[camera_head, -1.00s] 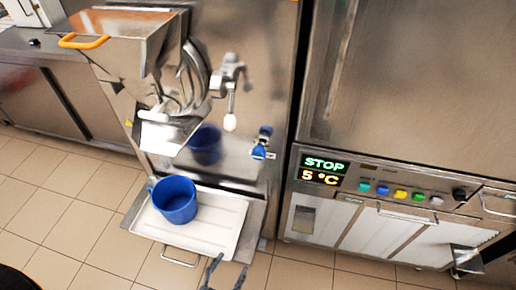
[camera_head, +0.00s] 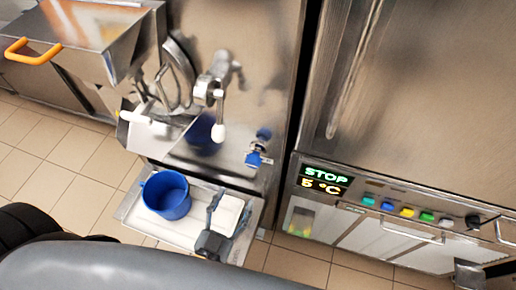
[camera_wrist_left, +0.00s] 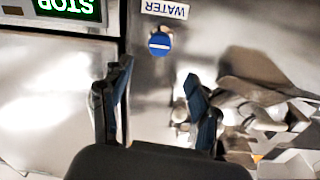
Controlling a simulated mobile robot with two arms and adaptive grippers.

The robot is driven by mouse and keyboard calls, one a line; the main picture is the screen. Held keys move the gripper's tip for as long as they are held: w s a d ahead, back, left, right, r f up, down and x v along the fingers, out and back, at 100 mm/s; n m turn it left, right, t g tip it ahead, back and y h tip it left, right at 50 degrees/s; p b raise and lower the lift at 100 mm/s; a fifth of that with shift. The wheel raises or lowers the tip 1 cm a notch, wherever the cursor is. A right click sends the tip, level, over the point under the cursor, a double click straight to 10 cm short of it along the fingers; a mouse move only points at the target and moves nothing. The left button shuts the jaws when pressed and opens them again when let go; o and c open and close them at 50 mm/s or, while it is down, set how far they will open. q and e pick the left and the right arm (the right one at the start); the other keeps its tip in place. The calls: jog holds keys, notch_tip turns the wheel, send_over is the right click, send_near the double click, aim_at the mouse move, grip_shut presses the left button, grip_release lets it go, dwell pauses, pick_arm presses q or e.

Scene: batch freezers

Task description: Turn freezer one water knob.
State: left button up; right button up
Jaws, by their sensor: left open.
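The blue water knob (camera_head: 256,156) sits on the steel front of the freezer, right of the dispensing spout. In the left wrist view the round blue knob (camera_wrist_left: 160,42) is beside an upside-down WATER label (camera_wrist_left: 165,9). My left gripper (camera_head: 229,207) is open and empty, over the drip tray and below the knob in the head view. In the left wrist view its two dark fingers (camera_wrist_left: 158,76) stand apart, with the knob beyond their tips and roughly between them. They do not appear to touch it. My right gripper is not in view.
A blue bucket (camera_head: 166,195) stands on the white drip tray (camera_head: 130,208), left of my gripper. The steel spout lever (camera_head: 218,108) hangs up and left of the knob. A panel with a STOP display (camera_head: 326,175) and coloured buttons is at right.

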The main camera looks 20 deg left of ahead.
aim_at(251, 165)
pick_arm(q)
jog(key=w, duration=0.3)
jog(key=w+p, duration=0.1)
jog(key=w, duration=0.3)
jog(key=w+d+p, duration=0.1)
jog(key=w, duration=0.3)
jog(key=shift+w+r, duration=0.1)
jog(key=shift+w, duration=0.8)
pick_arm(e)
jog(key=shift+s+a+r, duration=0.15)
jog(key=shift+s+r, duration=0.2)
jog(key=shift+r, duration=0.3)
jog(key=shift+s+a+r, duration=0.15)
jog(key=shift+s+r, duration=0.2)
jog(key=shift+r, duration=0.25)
pick_arm(q)
jog(key=shift+c, duration=0.5)
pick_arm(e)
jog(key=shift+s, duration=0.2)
pick_arm(q)
jog(key=c, duration=1.1)
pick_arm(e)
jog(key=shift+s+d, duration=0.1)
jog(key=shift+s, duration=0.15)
